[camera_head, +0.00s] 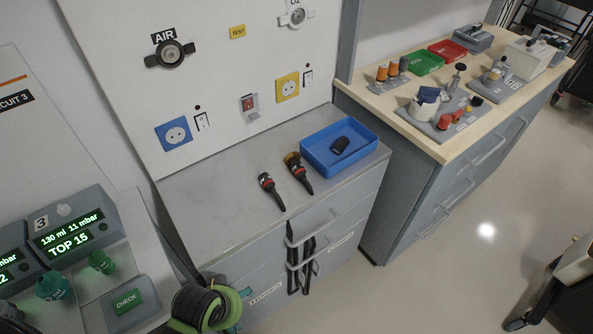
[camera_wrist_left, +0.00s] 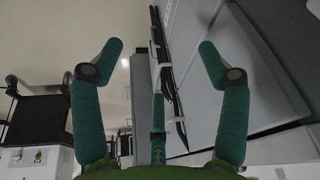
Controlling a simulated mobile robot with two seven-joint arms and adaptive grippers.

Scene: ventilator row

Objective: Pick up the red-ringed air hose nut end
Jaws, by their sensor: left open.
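Two black hose ends lie on the grey cabinet top in the head view. The left hose end (camera_head: 271,191) shows a small red band. The right hose end (camera_head: 299,172) has a red band and a brass-coloured tip, close to the blue tray. I cannot tell the nut details apart at this size. My left gripper (camera_head: 232,288) is low in front of the cabinet, below and left of both ends, touching neither. In the left wrist view its green fingers (camera_wrist_left: 160,52) are spread with nothing held between them. My right gripper is not in view.
A blue tray (camera_head: 376,147) holding a small black object stands right of the hose ends. Long black strips (camera_head: 301,262) hang at the drawer handles. The AIR outlet (camera_head: 171,53) is on the wall panel. Ventilator units (camera_head: 76,232) stand left. The cabinet top's left part is clear.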

